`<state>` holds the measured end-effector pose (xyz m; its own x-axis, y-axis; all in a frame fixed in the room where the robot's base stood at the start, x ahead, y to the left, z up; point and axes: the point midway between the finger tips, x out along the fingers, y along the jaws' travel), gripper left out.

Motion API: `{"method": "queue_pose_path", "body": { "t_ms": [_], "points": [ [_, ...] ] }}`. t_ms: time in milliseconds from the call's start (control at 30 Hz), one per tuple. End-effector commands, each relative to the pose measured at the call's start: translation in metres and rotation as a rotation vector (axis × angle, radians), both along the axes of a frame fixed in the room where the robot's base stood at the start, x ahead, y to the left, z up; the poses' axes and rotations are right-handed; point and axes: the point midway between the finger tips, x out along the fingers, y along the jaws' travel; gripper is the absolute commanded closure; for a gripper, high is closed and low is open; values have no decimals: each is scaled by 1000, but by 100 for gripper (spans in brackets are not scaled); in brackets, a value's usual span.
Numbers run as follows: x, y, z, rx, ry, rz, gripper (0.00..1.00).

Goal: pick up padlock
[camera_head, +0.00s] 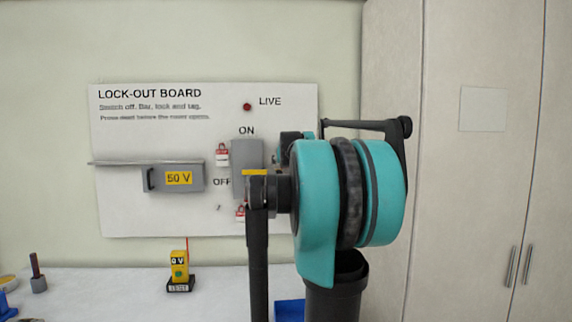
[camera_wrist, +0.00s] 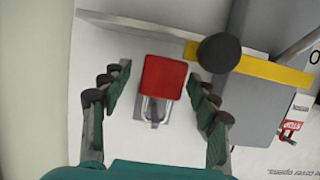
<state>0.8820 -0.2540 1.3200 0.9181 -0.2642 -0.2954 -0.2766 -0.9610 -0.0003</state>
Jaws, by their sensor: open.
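A red padlock (camera_wrist: 163,78) with a metal shackle sits against the white board in the wrist view. Its shackle points toward the bottom of the picture. My gripper (camera_wrist: 160,75) is open, with one finger on each side of the red body and visible gaps at both sides. Whether the fingers are level with it in depth is unclear. In the head view my arm covers the gripper and the board behind it, and I cannot make out this padlock there.
The lock-out board (camera_head: 130,215) carries a grey switch box (camera_wrist: 240,105) with a yellow bar (camera_wrist: 265,70) beside the padlock. A red-and-white lock (camera_head: 222,155) hangs left of the switch. A yellow meter (camera_head: 179,265) stands on the table; cabinets (camera_head: 455,200) are at right.

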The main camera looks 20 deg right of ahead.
Motion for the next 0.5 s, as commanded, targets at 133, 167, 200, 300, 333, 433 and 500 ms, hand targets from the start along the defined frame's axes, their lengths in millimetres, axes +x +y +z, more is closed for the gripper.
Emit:
{"method": "queue_pose_path", "body": {
  "t_ms": [133,167,200,300,333,433,500],
  "points": [
    [20,-5,-8,-1,0,0,40],
    [22,-6,-9,-1,0,0,40],
    [26,-7,-9,-1,0,0,40],
    [29,-8,-11,-1,0,0,40],
    [30,-8,-11,-1,0,0,40],
    [30,-8,-11,-1,0,0,40],
    [30,-8,-11,0,0,0,40]
  ]
}}
